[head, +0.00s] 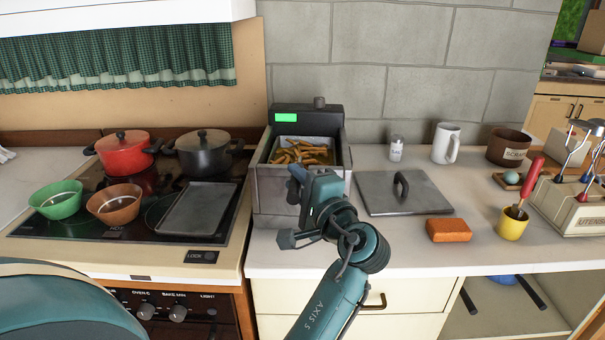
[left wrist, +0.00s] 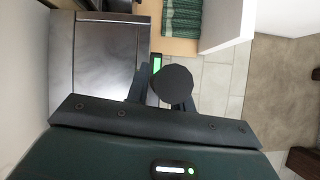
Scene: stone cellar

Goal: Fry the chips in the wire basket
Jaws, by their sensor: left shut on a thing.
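The wire basket (head: 282,143) sits in the grey fryer (head: 285,193), with golden chips (head: 302,153) in it. My left gripper (head: 300,182) is at the front of the fryer, just below the basket's near rim. In the left wrist view the gripper (left wrist: 165,92) is shut on a dark rounded thing (left wrist: 171,85), which looks like the end of the basket's handle. The gripper hides most of the handle in the head view. The fryer's green display (head: 286,118) is lit. My right gripper is not in view.
A flat lid (head: 402,193) lies right of the fryer, near an orange sponge (head: 448,230), a salt shaker (head: 396,149) and a white mug (head: 446,143). Left is a hob with pots (head: 124,153), bowls (head: 56,199) and a tray (head: 197,209).

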